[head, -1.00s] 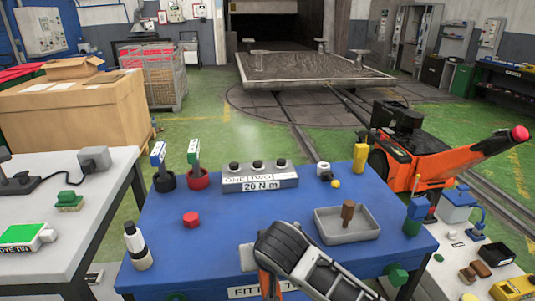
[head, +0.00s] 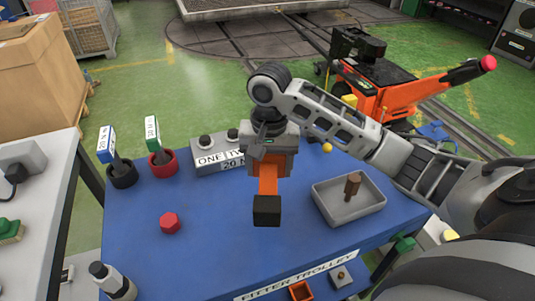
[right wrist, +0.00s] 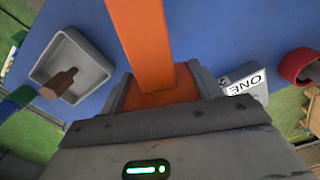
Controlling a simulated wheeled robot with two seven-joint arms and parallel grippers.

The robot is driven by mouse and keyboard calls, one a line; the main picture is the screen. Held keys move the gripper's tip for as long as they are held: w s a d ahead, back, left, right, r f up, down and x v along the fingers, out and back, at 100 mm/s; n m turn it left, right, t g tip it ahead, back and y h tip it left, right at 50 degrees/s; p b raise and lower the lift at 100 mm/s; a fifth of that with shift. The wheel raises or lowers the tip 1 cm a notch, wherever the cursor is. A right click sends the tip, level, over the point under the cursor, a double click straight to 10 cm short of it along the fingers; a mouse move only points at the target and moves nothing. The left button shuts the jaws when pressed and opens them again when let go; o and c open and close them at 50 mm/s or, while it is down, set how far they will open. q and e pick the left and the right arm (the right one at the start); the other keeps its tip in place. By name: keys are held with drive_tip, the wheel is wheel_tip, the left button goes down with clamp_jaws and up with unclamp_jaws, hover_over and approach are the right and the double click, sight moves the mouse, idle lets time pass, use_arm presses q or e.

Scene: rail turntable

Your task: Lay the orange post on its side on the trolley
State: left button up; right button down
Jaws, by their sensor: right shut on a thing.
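The orange post (head: 268,181) has a black block end (head: 267,211). My right gripper (head: 268,160) is shut on it, with the black end pointing down and towards the viewer. In the right wrist view the post (right wrist: 142,45) runs from between the fingers (right wrist: 155,95) up out of the frame, so its far end is hidden there. The post is over the middle of the blue trolley top (head: 220,240); I cannot tell whether its black end touches. My left gripper is not in view.
A grey tray (head: 333,215) with a brown-handled piece stands right of the post. A red hexagonal piece (head: 170,223) lies to the left. The grey ONE/TWO block (head: 213,157) and red cup (head: 163,163) stand behind. The front middle of the trolley top is clear.

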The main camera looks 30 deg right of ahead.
wheel_tip(320, 180, down, 5)
drive_tip(key=b, duration=0.4)
drive_tip(key=shift+w+b, duration=0.1)
drive_tip(key=shift+b, duration=0.2)
drive_tip(key=shift+f+p, duration=0.35)
drive_tip(key=shift+p, duration=0.3)
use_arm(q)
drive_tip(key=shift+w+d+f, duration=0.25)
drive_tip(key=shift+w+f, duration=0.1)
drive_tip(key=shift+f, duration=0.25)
use_arm(e)
drive_tip(key=shift+f, duration=1.5)
drive_tip(key=shift+c, duration=1.2)
unclamp_jaws()
wheel_tip(320, 180, up, 15)
drive_tip(key=p, duration=0.3)
drive_tip(key=shift+f, duration=0.15)
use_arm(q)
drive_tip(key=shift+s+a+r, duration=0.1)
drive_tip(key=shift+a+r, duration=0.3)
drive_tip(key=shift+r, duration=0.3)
use_arm(e)
drive_tip(key=shift+r, duration=0.65)
